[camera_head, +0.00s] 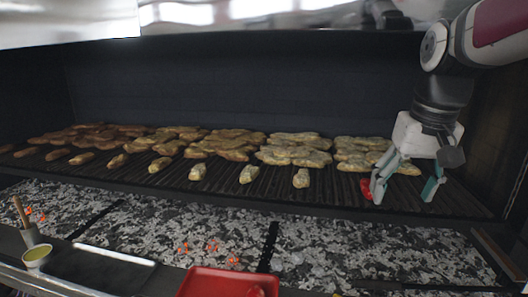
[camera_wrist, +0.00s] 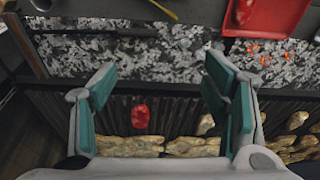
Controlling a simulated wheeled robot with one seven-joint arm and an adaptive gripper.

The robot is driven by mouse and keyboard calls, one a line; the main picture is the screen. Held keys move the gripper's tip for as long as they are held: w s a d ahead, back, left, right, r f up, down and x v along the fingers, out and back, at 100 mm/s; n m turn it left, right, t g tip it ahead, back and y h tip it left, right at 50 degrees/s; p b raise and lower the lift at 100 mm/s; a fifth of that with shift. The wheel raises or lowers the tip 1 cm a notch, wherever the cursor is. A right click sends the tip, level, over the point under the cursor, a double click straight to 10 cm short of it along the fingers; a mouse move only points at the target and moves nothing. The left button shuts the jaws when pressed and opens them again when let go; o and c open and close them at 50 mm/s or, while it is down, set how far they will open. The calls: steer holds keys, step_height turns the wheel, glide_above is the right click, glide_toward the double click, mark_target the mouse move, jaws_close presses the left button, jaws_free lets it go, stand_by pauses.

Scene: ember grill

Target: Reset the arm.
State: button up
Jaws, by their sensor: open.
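My gripper (camera_head: 405,190) is over the right end of the grill grate, pointing down, with its two teal-padded fingers spread apart. In the wrist view my gripper (camera_wrist: 160,78) has nothing between its fingers. A red piece (camera_head: 366,189), apparently raw meat, shows on the grate beside the left finger in the head view. In the wrist view the red piece (camera_wrist: 140,116) lies on the dark bars, apart from both fingers. I cannot tell how high the fingertips are above the grate.
Rows of browned and pale pieces (camera_head: 290,150) cover the back of the grate (camera_head: 270,192). Grey coals with orange embers (camera_head: 350,250) lie in front. A red tray (camera_head: 205,283) with a red piece (camera_wrist: 243,12) stands at the front. A small bowl (camera_head: 37,256) and brush are front left.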

steer(key=s+a+f+t, duration=0.1)
steer(key=s+a+f, duration=0.1)
steer(key=s, duration=0.7)
steer(key=s+a+f+n+t, duration=0.1)
steer(key=s+a+f, duration=0.2)
steer(key=s, duration=0.5)
steer(key=shift+s+a+f+t, duration=0.3)
steer(key=shift+s+a+f, duration=0.05)
steer(key=shift+s+f, duration=0.05)
